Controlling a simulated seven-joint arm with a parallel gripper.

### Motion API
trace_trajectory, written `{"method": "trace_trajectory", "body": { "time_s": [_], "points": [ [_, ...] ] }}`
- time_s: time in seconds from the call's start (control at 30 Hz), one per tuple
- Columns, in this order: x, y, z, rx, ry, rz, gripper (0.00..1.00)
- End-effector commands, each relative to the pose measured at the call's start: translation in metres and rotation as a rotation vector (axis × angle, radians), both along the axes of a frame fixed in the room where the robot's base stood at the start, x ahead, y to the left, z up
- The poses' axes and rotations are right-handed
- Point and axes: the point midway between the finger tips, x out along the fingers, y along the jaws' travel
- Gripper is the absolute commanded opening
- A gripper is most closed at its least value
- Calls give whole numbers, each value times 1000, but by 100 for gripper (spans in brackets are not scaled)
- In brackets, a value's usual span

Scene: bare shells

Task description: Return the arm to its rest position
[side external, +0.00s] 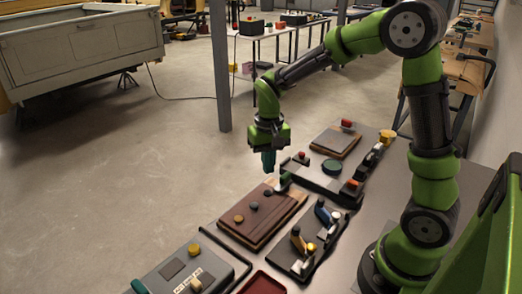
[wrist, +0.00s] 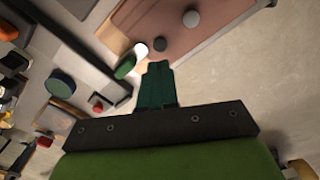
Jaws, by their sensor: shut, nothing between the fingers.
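My green and dark arm reaches out over the table from the right in the side external view. My gripper (side external: 268,160) points down near the table's far-left edge, above and beside the wooden board. Its teal fingers (wrist: 157,84) are closed together in the wrist view, with nothing between them. I cannot tell the exact height of the fingertips above the table.
A wooden board (side external: 283,228) with several knobs lies below my gripper. Dark panels with levers and buttons (side external: 294,257) and a grey box (side external: 167,277) stand nearby. A round green piece (side external: 332,167) lies to the right. A post (side external: 220,70) rises from the open floor behind.

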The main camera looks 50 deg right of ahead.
Motion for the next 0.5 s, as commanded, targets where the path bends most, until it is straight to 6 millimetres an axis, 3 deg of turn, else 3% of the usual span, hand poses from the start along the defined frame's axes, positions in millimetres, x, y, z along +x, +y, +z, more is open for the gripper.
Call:
{"method": "trace_trajectory", "body": {
  "time_s": [0.13,0.23,0.5],
  "points": [
    [1,0,0,0,-4,9,0],
    [-10,5,-3,20,-6,29,0],
    [-59,31,56,85,-212,91,0]
  ]
}}
